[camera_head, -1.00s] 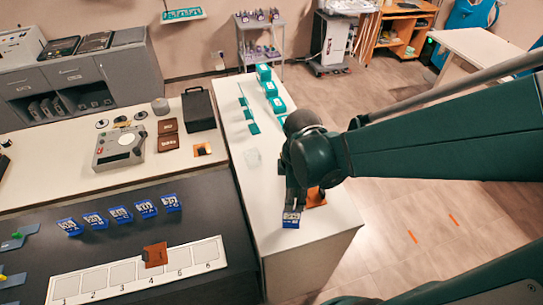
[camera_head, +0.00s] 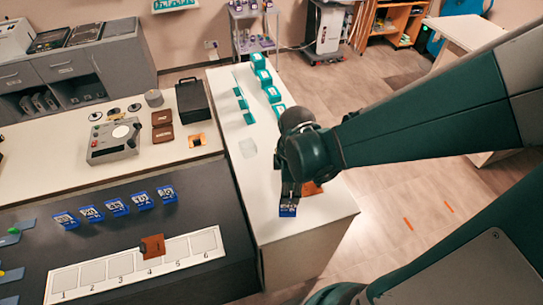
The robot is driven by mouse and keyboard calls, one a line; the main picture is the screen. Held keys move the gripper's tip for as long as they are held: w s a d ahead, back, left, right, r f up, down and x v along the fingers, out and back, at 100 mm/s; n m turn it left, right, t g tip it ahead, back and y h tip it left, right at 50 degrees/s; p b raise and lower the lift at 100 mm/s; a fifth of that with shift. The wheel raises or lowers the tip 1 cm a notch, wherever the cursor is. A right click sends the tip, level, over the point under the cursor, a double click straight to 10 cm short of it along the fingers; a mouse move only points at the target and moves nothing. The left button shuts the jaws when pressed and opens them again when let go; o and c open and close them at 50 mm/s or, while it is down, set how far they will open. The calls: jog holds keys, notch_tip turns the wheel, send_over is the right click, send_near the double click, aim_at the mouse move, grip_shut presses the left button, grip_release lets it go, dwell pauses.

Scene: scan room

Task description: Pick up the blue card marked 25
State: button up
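My gripper (camera_head: 289,190) points down over the near part of the white counter (camera_head: 325,215), seen from above and behind. A blue card (camera_head: 288,210) with pale markings shows right at its fingertips. I cannot tell whether the fingers are closed on it or only beside it, nor read its number. Several similar blue cards stand in a row on the dark table, among them one at the left end (camera_head: 65,220) and one at the right end (camera_head: 167,194). Their numbers are too small to read surely.
An orange-brown piece (camera_head: 311,188) lies just right of my gripper. A white strip (camera_head: 95,272) numbered 1 to 6 lies on the dark table, with a brown card (camera_head: 152,246) near slot 4. Teal boxes (camera_head: 270,93) stand at the counter's far end.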

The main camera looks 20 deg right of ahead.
aim_at(288, 206)
jog(key=shift+f, duration=0.15)
jog(key=shift+f+b, duration=0.3)
jog(key=shift+f, duration=2.1)
grip_shut()
